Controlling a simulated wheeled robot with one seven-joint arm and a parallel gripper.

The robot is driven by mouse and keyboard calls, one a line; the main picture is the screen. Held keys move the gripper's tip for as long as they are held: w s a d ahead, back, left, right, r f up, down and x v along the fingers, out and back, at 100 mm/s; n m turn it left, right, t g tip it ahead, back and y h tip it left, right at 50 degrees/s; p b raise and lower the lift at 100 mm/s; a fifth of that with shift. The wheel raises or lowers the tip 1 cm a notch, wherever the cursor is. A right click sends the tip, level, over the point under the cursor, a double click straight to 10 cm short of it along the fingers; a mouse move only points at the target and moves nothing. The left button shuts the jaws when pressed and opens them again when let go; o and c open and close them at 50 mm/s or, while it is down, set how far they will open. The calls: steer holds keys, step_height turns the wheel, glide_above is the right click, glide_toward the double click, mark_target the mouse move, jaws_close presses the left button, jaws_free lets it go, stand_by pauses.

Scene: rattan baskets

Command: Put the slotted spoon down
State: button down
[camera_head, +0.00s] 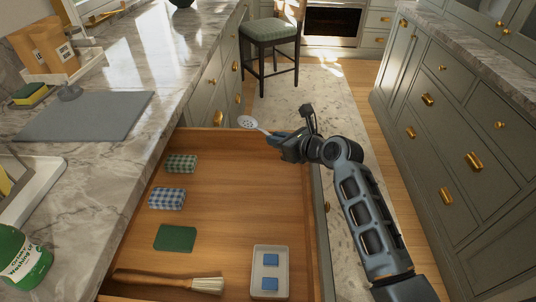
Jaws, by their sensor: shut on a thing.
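The slotted spoon (250,123) has a pale round head with holes and a short stretch of handle showing. My gripper (277,138) is shut on its handle. The spoon's head points to the upper left, away from my arm. The gripper is over the far right part of an open wooden drawer (225,185). I cannot tell how high the spoon is above the drawer. The rest of the handle is hidden in and behind the gripper.
The drawer holds two checked cloths (181,163) (167,198), a green cloth (175,238), a brush (170,281) and a tray (270,290) with blue blocks. Its middle is clear. A marble counter (130,120) with a grey mat (85,115) lies left. A stool (270,42) stands beyond.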

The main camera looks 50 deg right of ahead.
steer(key=shift+w+a+f, duration=0.2)
steer(key=shift+w+f, duration=0.1)
steer(key=shift+f, duration=0.6)
steer(key=shift+w+a+f, duration=0.2)
steer(key=shift+w+f, duration=0.1)
steer(key=shift+f, duration=0.55)
steer(key=shift+w+a+f, duration=0.2)
steer(key=shift+w+f, duration=0.1)
steer(key=shift+f, duration=0.6)
steer(key=shift+f+b, duration=0.3)
steer(key=shift+f, duration=0.1)
steer(key=shift+f, duration=0.15)
steer(key=c, duration=1.1)
jaws_free()
